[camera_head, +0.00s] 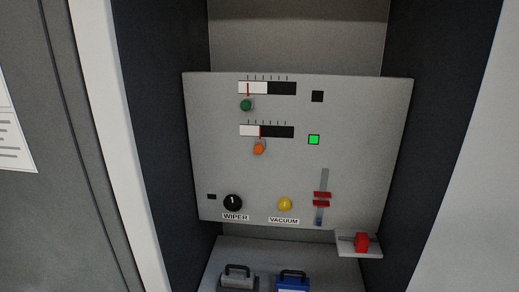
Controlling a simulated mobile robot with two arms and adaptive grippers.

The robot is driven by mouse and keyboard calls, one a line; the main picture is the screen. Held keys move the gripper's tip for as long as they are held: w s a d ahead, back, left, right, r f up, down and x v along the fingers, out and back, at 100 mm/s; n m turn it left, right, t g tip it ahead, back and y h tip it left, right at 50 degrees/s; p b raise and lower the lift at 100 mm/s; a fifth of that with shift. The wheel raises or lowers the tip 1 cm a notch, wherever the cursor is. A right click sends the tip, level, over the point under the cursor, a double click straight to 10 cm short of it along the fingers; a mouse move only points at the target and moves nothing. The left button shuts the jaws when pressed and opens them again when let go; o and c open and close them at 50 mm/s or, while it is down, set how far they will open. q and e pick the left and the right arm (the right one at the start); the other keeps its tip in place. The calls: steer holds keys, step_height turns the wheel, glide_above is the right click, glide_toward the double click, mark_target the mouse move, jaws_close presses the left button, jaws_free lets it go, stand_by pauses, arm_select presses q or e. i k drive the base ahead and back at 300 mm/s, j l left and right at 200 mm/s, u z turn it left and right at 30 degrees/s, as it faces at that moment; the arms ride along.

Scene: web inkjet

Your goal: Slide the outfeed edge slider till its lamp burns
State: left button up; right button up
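A light grey panel (210,150) sits in a recess in the middle of the view. Its upper horizontal slider has a green knob (246,105) left of the middle of its scale, and the square lamp (317,96) to its right is dark. The lower horizontal slider has an orange knob (259,148), and the square lamp (314,140) beside it glows green. A vertical slot (324,179) with red markers stands lower right. No readable label tells which one is the outfeed edge slider. Neither of my grippers is in view.
Below are a black WIPER dial (233,203), a yellow VACUUM button (285,204) and a small shelf (346,251) with a red part (362,242). Grey (236,281) and blue (292,283) handled items sit at the bottom. Dark side walls (436,110) flank the panel.

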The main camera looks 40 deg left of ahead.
mark_target(248, 103)
steer(key=u, duration=1.3)
